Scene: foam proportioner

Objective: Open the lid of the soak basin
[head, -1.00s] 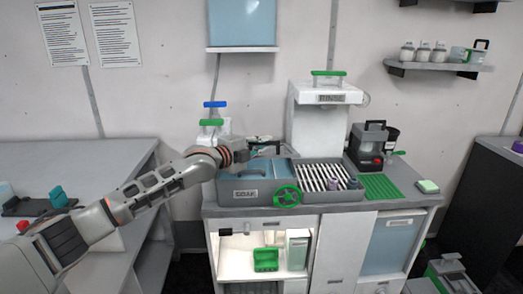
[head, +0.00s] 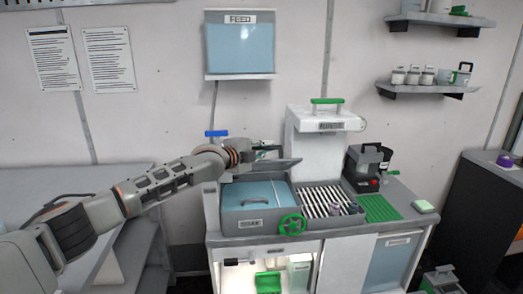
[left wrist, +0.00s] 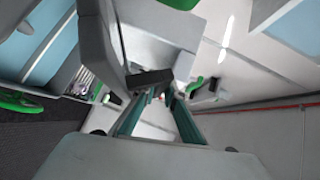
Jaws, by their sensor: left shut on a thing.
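The soak basin (head: 256,223) is the grey box with a SOAK label at the counter's left end. Its top shows a blue surface with a dark curved handle on it. The exact grip is partly hidden. My right gripper is not in view.
A green handwheel (head: 292,224) sits at the basin's front right corner. A striped rack (head: 325,200) lies to its right. A feed tank (head: 240,45) hangs on the wall above.

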